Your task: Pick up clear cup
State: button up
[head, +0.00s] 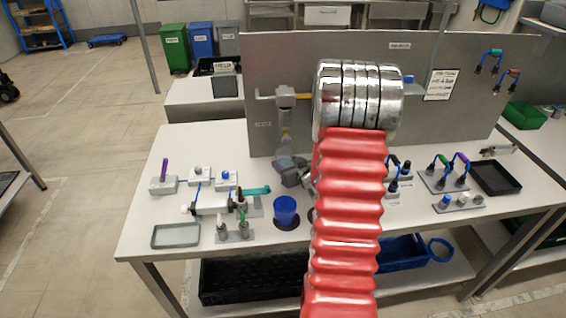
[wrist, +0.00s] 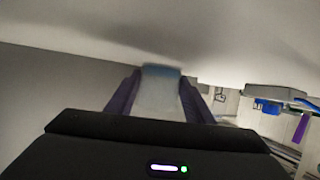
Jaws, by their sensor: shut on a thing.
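The clear cup (wrist: 158,92) shows as a pale, see-through shape with a bluish far end, between the two dark purple fingers of my gripper (wrist: 155,100) in the wrist view. The fingers are shut on it, one on each side. The cup is hard to make out there.
A blue cup (head: 285,208) stands on the table in front of my gripper. A tap-like fixture (head: 286,97) juts from the grey panel (head: 275,60) above. Valve fixtures (head: 205,205) and a grey tray (head: 175,236) lie left. A black tray (head: 496,178) lies right.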

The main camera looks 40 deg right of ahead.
jog(key=shift+c, duration=1)
jog(key=shift+s+r, duration=0.1)
jog(key=shift+s+a+r, duration=0.1)
jog(key=shift+s+r, duration=0.25)
jog(key=shift+r, duration=0.05)
jog(key=r+v, duration=0.1)
jog(key=v, duration=1.3)
jog(key=shift+r, duration=0.25)
jog(key=shift+s, duration=0.2)
